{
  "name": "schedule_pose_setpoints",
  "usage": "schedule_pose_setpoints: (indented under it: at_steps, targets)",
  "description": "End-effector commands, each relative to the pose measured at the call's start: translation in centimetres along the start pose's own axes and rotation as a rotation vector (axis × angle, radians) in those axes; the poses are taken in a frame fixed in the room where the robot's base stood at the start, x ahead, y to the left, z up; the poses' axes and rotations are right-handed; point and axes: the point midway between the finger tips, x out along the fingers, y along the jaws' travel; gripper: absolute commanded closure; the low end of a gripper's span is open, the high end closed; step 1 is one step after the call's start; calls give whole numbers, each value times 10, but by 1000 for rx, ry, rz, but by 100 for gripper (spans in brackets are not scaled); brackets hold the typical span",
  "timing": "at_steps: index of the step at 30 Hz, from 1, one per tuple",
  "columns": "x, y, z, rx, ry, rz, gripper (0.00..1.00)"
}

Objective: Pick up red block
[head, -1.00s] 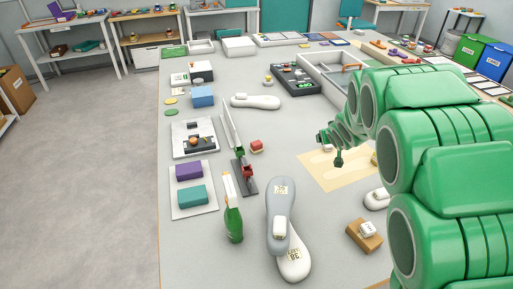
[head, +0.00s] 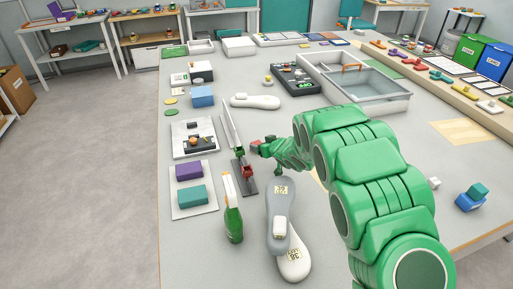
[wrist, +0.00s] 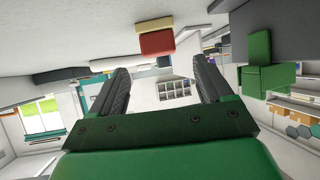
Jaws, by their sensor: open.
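The red block (head: 256,142) stands on the grey table, just right of the dark narrow stand with a red part (head: 246,172). In the head view my gripper (head: 265,157) is beside it and partly covers it. In the wrist view the picture is turned over, with the table at the top. There the red block (wrist: 158,43) shows beyond the fingertips, with a cream part against it. My gripper (wrist: 163,78) is open there, with two dark fingers apart and nothing between them. I cannot tell from the head view how far the fingertips are from the block.
A tray with purple and teal blocks (head: 212,204) is to the left. A white insole shape (head: 262,102) lies behind. A grey bin (head: 375,85) is at the back right.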

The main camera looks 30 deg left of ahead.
Motion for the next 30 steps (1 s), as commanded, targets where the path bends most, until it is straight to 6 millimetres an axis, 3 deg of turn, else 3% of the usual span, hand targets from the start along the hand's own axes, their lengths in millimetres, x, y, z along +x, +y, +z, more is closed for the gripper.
schedule_pose_setpoints:
  at_steps: [14,30]
  targets:
    - [24,0,0,0,1,0,21]
    - [68,0,4,0,0,1,21]
